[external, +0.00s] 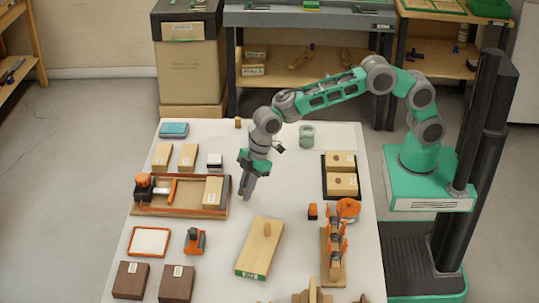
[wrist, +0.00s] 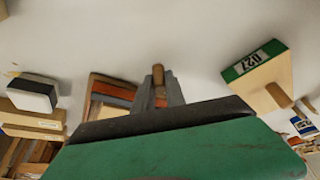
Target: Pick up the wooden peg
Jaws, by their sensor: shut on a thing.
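My gripper (external: 245,193) points down over the white table, left of and behind the long wooden board with a green end. In the wrist view my gripper (wrist: 158,88) is shut on a small brown wooden peg (wrist: 158,72), whose rounded end shows between the fingertips. The held peg is too small to make out in the external view, and its height over the table is unclear. Another light wooden peg (external: 267,229) stands up from the board (external: 258,252); it also shows in the wrist view (wrist: 279,95).
A wooden tray (external: 180,209) with an orange-handled tool and a block lies left of my gripper. A dark tray with two wooden blocks (external: 342,184) and an orange clamp fixture (external: 334,245) are to the right. Bare table lies between.

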